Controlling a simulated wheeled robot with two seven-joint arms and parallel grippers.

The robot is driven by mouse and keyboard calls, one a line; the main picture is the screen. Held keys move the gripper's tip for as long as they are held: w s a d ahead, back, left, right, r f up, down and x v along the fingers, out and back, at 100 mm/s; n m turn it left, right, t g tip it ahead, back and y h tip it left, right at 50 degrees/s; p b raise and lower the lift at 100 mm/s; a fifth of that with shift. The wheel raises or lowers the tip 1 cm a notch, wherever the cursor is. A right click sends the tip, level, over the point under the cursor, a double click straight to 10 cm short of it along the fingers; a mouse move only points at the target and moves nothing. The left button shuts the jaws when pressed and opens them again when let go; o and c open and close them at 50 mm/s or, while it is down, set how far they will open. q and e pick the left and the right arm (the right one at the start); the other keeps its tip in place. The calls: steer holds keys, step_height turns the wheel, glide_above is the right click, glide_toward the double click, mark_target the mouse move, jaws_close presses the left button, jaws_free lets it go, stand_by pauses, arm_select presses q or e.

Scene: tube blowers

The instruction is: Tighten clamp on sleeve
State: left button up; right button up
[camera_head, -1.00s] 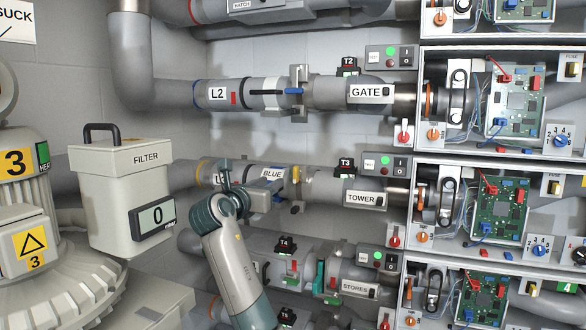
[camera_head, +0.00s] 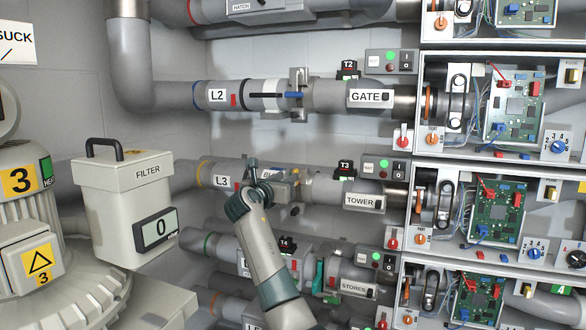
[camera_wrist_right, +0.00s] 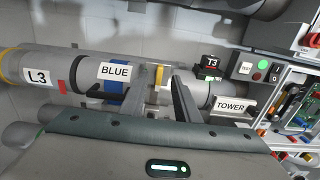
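My right gripper (camera_wrist_right: 164,82) reaches from below to the middle pipe line, the one labelled L3. In the right wrist view its two fingers are apart, with a yellow piece (camera_wrist_right: 159,75) showing between their tips; I cannot tell whether they touch it. To the left is the sleeve section with the BLUE label (camera_wrist_right: 115,72), a blue band (camera_wrist_right: 118,88) and a dark handle. In the head view the grey clamp (camera_head: 308,185) is beside the gripper, partly hidden, and its tightness cannot be told. My left gripper is not in view.
The TOWER pipe (camera_head: 360,201) and T3 box (camera_head: 345,170) are right of the gripper. The GATE line (camera_head: 366,97) runs above, the STORES line (camera_head: 353,286) below. Open electrical cabinets (camera_head: 468,158) stand at right. The filter box (camera_head: 125,205) is at left.

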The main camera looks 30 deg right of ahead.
mark_target(294, 171)
steer(key=p+x, duration=0.1)
steer(key=x, duration=0.3)
steer(key=shift+w+d+r, duration=0.1)
steer(key=shift+w+d, duration=0.15)
steer(key=shift+d, duration=0.1)
steer(key=shift+w+d+p, duration=0.45)
steer(key=shift+d, duration=0.15)
jaws_close()
